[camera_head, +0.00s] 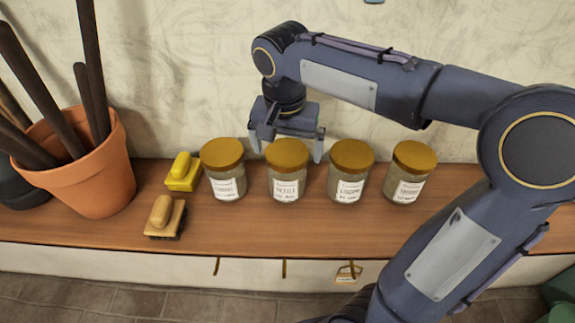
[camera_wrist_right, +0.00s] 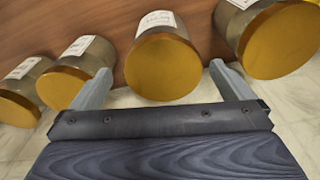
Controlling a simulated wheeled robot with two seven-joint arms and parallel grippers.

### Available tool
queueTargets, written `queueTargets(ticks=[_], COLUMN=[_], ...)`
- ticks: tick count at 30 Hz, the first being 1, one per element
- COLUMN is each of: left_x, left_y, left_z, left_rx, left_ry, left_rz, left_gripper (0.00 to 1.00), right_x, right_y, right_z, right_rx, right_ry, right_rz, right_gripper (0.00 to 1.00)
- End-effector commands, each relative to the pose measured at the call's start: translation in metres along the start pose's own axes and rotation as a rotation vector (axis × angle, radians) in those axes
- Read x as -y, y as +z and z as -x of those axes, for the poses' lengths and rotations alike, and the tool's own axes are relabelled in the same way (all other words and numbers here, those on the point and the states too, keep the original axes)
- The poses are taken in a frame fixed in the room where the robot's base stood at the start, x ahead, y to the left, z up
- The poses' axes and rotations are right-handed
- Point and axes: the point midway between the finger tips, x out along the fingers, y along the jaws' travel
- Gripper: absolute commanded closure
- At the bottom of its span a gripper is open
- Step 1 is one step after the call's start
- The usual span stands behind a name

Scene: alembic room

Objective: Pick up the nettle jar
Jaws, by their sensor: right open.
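The nettle jar (camera_head: 286,190) is a glass jar with a mustard-gold lid and a white label reading NETTLE. It stands upright on the wooden shelf, second from the left in a row of jars. My right gripper (camera_head: 287,147) is open at the jar's lid, coming from behind, with one finger to each side. In the right wrist view the nettle jar (camera_wrist_right: 163,65) lies between the open fingers of the gripper (camera_wrist_right: 161,72), with gaps beside the lid. The fingers do not hold it. My left gripper is not in view.
Similar lidded jars stand close by: one at the left (camera_head: 223,180), two at the right (camera_head: 351,180) (camera_head: 411,180). A yellow brush (camera_head: 183,170), a tan brush (camera_head: 164,217) and a terracotta pot (camera_head: 95,180) of dark sticks stand left. The wall is close behind.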

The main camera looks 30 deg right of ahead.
Motion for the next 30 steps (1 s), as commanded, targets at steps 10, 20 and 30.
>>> queueTargets(ticks=[10, 20, 30], left_x=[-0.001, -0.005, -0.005], left_y=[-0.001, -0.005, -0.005], left_z=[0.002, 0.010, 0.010], left_rx=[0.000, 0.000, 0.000], left_ry=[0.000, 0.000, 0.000], left_rz=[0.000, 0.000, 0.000], left_gripper=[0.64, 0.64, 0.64], right_x=[0.000, 0.004, 0.005], right_y=[0.000, -0.001, -0.001], right_z=[-0.026, -0.071, -0.079], right_rx=[0.002, 0.003, 0.000], right_ry=[0.004, 0.005, 0.001], right_rz=[0.000, 0.000, 0.000], right_gripper=[0.00, 0.00, 0.01])
